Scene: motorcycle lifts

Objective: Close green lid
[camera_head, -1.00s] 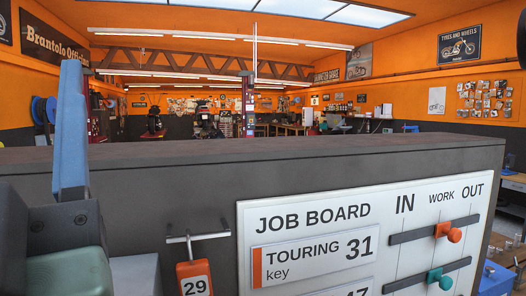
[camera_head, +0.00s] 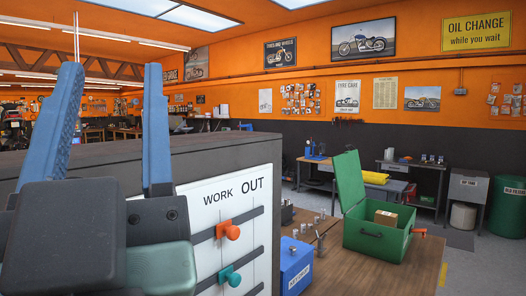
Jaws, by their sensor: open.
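The green lid (camera_head: 350,180) stands raised at the back left of a green metal box (camera_head: 378,236). The box sits on a wooden bench at the right, with its inside showing. A small brown carton (camera_head: 386,217) is inside the box. My gripper (camera_head: 112,82) is at the left, close to the camera, its two blue fingers pointing up and spread apart with nothing between them. It is well to the left of the box, in front of the job board, and does not touch the lid.
The job board (camera_head: 226,196) with orange and teal sliders stands between my gripper and the box. A blue box (camera_head: 296,266) and several small metal parts are on the wooden bench (camera_head: 345,280) left of the green box. Floor shows beyond the bench.

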